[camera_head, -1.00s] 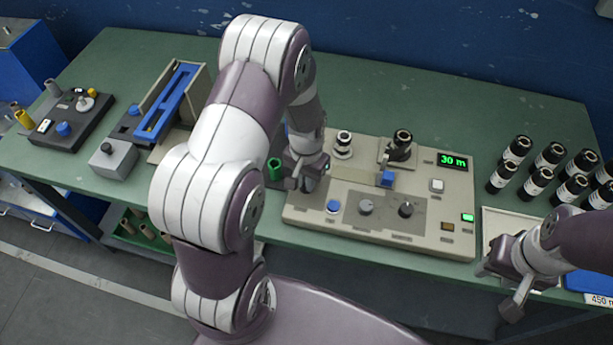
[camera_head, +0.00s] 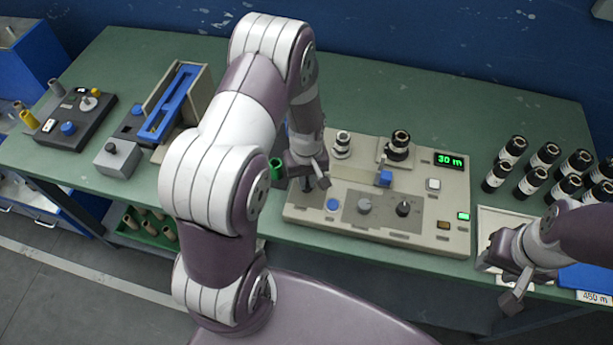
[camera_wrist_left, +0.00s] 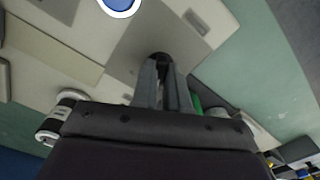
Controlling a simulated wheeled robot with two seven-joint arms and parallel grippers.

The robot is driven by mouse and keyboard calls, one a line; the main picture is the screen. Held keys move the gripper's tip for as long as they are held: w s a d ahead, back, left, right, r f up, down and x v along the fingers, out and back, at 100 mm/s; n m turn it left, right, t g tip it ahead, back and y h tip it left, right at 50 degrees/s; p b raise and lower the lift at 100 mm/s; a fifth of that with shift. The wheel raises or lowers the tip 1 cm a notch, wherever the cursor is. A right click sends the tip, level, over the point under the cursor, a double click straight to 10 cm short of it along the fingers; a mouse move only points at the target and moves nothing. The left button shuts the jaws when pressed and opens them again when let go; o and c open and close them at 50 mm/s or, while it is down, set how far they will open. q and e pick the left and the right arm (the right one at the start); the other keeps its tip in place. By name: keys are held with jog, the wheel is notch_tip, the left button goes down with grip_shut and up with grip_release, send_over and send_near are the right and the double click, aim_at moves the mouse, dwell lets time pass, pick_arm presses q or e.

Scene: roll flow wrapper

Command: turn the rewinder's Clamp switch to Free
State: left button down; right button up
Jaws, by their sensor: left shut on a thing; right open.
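The rewinder (camera_head: 455,195) is a beige console with a lit "30 m" display, standing on the green bench. My left gripper (camera_head: 308,184) is over the console's left end. In the left wrist view its fingers (camera_wrist_left: 164,75) are shut on a dark knob (camera_wrist_left: 160,57) on a grey panel. I take this knob for the Clamp switch; its pointer and lettering cannot be read. In the head view my gripper hides the knob. My right gripper (camera_head: 512,280) is open and empty, near the bench's front edge at the right.
A green cylinder (camera_head: 276,168) stands close on the left. Several black-and-white rolls (camera_head: 528,180) stand at the right.

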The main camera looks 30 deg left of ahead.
aim_at(307, 182)
pick_arm(q)
jog(key=shift+w+r+n, duration=0.1)
jog(key=shift+n, duration=0.2)
dwell(0.4)
jog(key=c, duration=1.1)
grip_release()
jog(key=shift+c, duration=0.2)
notch_tip(307, 182, up, 13)
jog(key=shift+f, duration=0.2)
jog(key=s+d+r+m+t, duration=0.1)
jog(key=s+d+r+m, duration=0.2)
jog(key=s+m, duration=0.6)
jog(key=shift+s+d, duration=0.35)
jog(key=shift+d, duration=0.7)
